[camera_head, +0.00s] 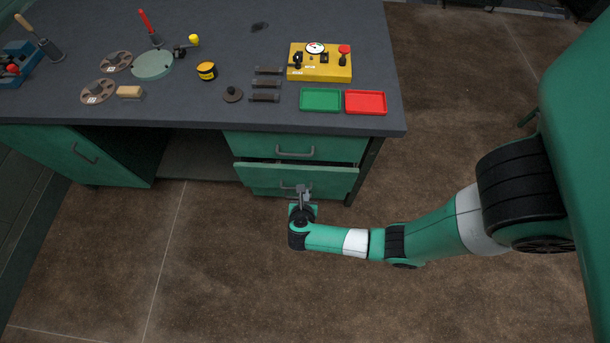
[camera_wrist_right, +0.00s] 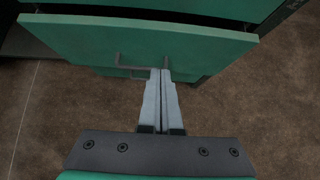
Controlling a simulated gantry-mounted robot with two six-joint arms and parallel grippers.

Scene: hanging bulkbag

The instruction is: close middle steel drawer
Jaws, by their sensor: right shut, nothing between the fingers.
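The middle steel drawer (camera_head: 262,177) is green with a grey bar handle and sits under the workbench top, below the upper drawer. It stands slightly open, with a dark gap along its top edge. My right gripper (camera_head: 303,192) is at the drawer's front, by its handle. In the right wrist view the drawer front (camera_wrist_right: 95,42) fills the top. The shut, empty fingers of my right gripper (camera_wrist_right: 165,74) reach its handle (camera_wrist_right: 133,66) near the handle's right end. I cannot tell whether they touch it. My left gripper is not in view.
The upper drawer (camera_head: 341,151) is shut. A green cabinet door (camera_head: 110,160) stands open at the left. The bench top (camera_head: 215,104) carries a yellow control box (camera_head: 320,70), a green tray (camera_head: 320,100), a red tray (camera_head: 366,102) and several small parts. The brown floor in front is clear.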

